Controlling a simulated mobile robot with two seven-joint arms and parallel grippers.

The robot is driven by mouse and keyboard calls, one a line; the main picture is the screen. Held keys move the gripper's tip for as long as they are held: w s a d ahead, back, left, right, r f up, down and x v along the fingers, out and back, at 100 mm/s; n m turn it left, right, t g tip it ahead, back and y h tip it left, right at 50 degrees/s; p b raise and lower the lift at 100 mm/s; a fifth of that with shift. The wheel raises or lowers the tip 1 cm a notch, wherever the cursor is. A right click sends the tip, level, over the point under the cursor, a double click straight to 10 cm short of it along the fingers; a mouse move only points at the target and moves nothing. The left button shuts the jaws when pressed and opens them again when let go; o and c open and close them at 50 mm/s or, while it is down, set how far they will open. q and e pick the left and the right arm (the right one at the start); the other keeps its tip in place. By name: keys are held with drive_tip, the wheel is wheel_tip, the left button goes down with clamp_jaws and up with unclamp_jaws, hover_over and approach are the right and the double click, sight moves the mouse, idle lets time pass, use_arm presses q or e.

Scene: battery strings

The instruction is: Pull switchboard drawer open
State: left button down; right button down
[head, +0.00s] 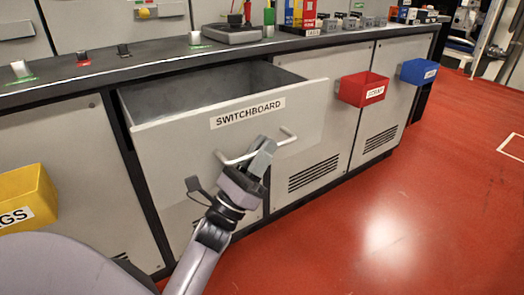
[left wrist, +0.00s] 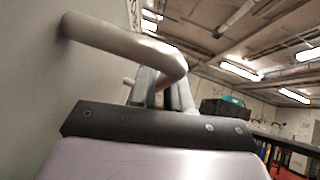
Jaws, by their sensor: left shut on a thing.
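The switchboard drawer (head: 300,118) stands pulled out of the grey cabinet in the head view, with its empty-looking inside showing behind the labelled front. Its white bar handle (head: 287,137) runs across the front below the "SWITCHBOARD" label. My left gripper (head: 264,146) is shut on the handle near its right part. In the left wrist view the handle (left wrist: 120,40) comes out from the drawer front and passes between the fingers (left wrist: 158,88). My right gripper is not in view.
A yellow bin (head: 28,190), a red bin (head: 362,88) and a blue bin (head: 418,71) hang on the cabinet fronts. The countertop (head: 165,63) above carries switches and small devices. The red floor (head: 400,200) at the right is clear.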

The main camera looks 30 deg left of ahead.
use_arm(q)
drive_tip(key=shift+f, duration=0.1)
idle(0.3)
drive_tip(key=c, duration=1.2)
unclamp_jaws()
